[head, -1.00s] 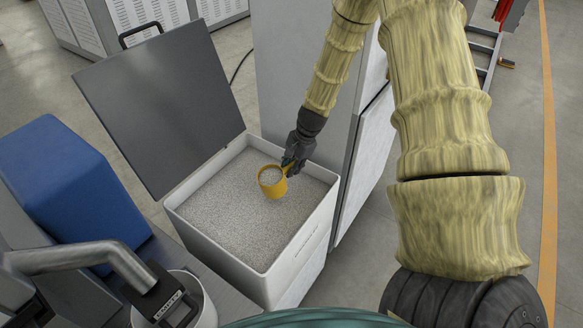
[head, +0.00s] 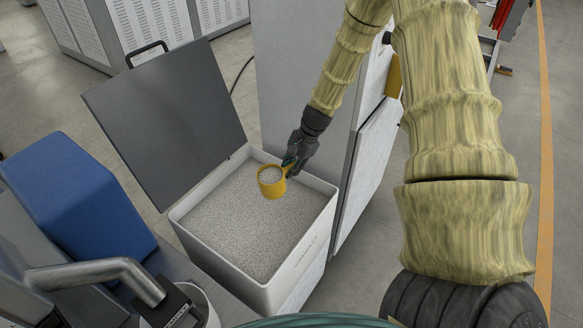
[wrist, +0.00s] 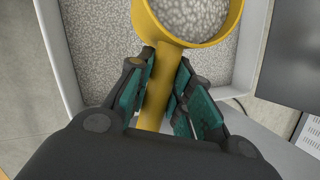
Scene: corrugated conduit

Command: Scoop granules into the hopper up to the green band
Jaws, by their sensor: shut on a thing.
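A yellow scoop (head: 272,186) holds pale speckled granules and is held over the open white bin (head: 328,232). The bin is filled with the same granules (head: 240,222). My gripper (head: 290,162) is shut on the scoop's handle, which also shows between the finger pads in the wrist view (wrist: 154,103). In the wrist view the scoop's cup (wrist: 192,22) is full of granules, cut off by the top edge. The scoop looks about level. I cannot make out a hopper or a green band in either view.
The bin's grey lid (head: 165,115) stands open behind it. A blue block (head: 75,195) is at the left. A bent metal pipe (head: 100,275) and a white round container (head: 205,305) are at the lower left. A tall grey cabinet (head: 305,85) stands close behind my gripper.

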